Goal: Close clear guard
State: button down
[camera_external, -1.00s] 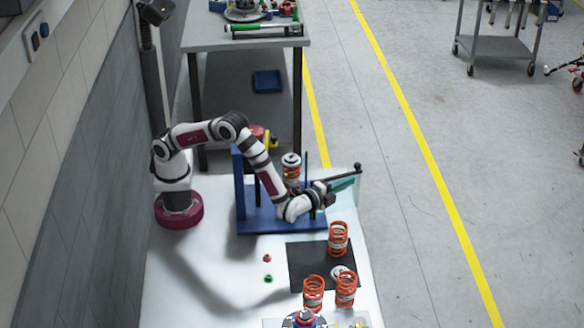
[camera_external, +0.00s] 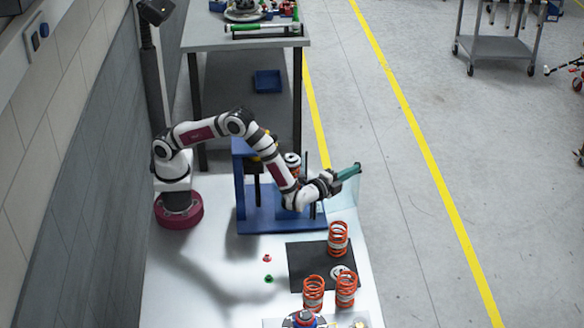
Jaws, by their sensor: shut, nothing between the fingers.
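The blue chassis fixture (camera_external: 250,222) stands on the white bench, with a blue upright plate at its left and dark posts. A coil spring unit with a pale top (camera_external: 292,160) is in it, partly hidden behind my forearm. The clear guard (camera_external: 343,197) shows as a faint, pale see-through panel at the fixture's right side, by the bench edge. Its outline is hard to make out. My gripper (camera_external: 349,172), with teal fingers, is shut and empty. It points right and slightly up at the guard's upper part. I cannot tell whether they touch.
Several orange springs (camera_external: 338,239) stand in front of the fixture, on and around a black mat (camera_external: 306,262). A red (camera_external: 267,258) and a green small part (camera_external: 268,279) lie left of the mat. A grey table (camera_external: 215,43) stands behind. The bench's left front is clear.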

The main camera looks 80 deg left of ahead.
jog(key=shift+s+a+n+g+y, duration=0.2)
jog(key=shift+a+n+g+y, duration=1.2)
jog(key=shift+y, duration=0.2)
jog(key=s+a+n+g+y, duration=0.4)
jog(key=s+a+n+g, duration=0.3)
jog(key=g, duration=0.5)
jog(key=shift+s+a+n, duration=0.25)
jog(key=shift+s+n, duration=0.3)
jog(key=shift+n, duration=0.35)
